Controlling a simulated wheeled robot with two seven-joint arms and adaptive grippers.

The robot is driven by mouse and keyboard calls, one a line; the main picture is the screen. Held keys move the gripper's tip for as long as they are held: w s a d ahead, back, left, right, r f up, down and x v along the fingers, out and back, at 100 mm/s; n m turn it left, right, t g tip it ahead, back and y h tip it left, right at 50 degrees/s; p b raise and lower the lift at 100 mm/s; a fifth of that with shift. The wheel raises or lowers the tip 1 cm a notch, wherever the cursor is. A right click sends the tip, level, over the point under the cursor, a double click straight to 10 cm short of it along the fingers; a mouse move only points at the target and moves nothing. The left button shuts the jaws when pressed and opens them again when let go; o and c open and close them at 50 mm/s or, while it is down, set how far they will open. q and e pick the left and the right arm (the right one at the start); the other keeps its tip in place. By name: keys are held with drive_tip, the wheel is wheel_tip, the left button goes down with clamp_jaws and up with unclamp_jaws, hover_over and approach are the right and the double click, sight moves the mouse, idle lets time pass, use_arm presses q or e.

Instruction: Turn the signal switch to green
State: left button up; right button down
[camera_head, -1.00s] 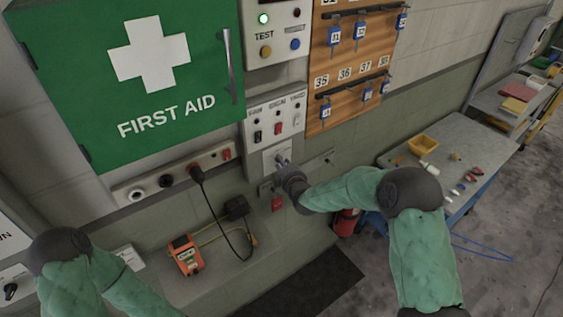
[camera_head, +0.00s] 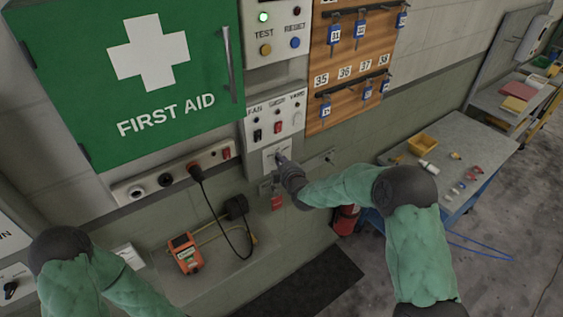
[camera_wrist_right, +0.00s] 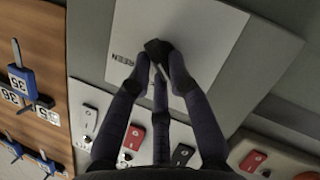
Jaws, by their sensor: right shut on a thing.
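A white switch plate (camera_head: 271,160) is on the wall below the small panel labelled FAN, SIGNAL and YARD. In the right wrist view the plate (camera_wrist_right: 207,40) carries a partly covered word ending in "REEN" and a dark switch knob (camera_wrist_right: 157,47). My right gripper (camera_head: 283,162) is at the plate, and its fingers (camera_wrist_right: 157,72) are shut on the knob from both sides. In the head view the gripper hides the knob. The knob's exact pointing direction is hard to tell. My left arm shows at the lower left, but its gripper is out of view.
The FAN, SIGNAL and YARD panel (camera_head: 289,108) is just above. A key board (camera_head: 345,70) is to its right and a first aid cabinet (camera_head: 130,70) to its left. A socket strip (camera_head: 150,184) with a plugged cord lies left. A workbench (camera_head: 465,150) stands right.

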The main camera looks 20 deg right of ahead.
drive_tip(key=shift+w+d+f+m+g+y+p, duration=0.15)
drive_tip(key=shift+d+m+g+y+p, duration=0.3)
drive_tip(key=shift+m+y+p, duration=1.3)
drive_tip(key=shift+w+d+f+m+g+y+p, duration=0.1)
drive_tip(key=shift+d+m+g+y+p, duration=0.65)
drive_tip(key=shift+m+p, duration=1.75)
drive_tip(key=shift+w+f+m+g+y+p, duration=0.1)
drive_tip(key=shift+w+m+g+y+p, duration=0.1)
drive_tip(key=shift+m+y+p, duration=1.95)
drive_tip(key=shift+m+h+b, duration=0.35)
drive_tip(key=shift+m+b, duration=0.15)
drive_tip(key=c, duration=1.4)
unclamp_jaws()
drive_tip(key=shift+s, duration=0.1)
drive_tip(key=v, duration=1.2)
drive_tip(key=shift+r, duration=0.1)
